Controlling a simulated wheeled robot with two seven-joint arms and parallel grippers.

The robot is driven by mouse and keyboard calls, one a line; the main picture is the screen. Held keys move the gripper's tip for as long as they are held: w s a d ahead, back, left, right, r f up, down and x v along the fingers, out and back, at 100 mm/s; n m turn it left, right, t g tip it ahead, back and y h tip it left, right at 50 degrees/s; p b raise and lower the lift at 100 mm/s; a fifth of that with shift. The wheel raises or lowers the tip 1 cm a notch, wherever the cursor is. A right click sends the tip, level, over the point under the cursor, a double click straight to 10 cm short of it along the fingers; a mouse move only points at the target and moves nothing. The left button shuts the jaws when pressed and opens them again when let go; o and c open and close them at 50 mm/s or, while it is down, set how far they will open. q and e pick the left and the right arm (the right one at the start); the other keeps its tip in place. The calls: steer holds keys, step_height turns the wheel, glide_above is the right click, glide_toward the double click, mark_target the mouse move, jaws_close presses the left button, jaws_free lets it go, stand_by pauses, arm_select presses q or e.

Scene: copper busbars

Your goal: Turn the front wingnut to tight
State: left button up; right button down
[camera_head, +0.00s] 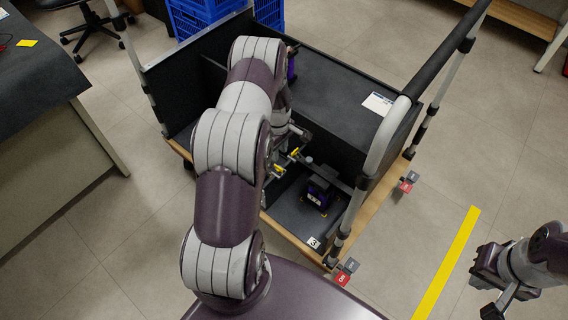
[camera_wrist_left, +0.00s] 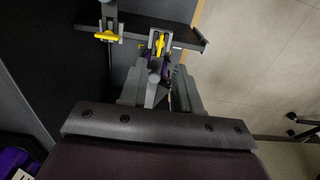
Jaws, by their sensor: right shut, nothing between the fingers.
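Two yellow wingnuts show in the wrist view, one with its bar upright (camera_wrist_left: 160,43) and one lying across (camera_wrist_left: 107,36). They sit on clamps on a dark bar (camera_wrist_left: 185,36). In the head view yellow parts (camera_head: 279,170) show just right of my left arm. I cannot tell for sure which wingnut is the front one. My left gripper (camera_wrist_left: 158,88) has its fingers apart, in line with the upright wingnut. A grey part shows between them; contact is unclear. In the head view the arm mostly hides this gripper. My right gripper (camera_head: 486,282) is shut and empty over the floor at the right.
The clamps are inside a dark-walled cart with a wooden edge (camera_head: 409,160) and grey posts. A purple and black device (camera_head: 320,194) stands on the cart's floor, close to the clamps. A side table (camera_head: 45,90) is at the left.

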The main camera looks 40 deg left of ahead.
mark_target(279, 168)
arm_select(q)
step_height(279, 168, down, 8)
steer(key=shift+f+b, duration=0.1)
steer(key=shift+b, duration=0.9)
jaws_close()
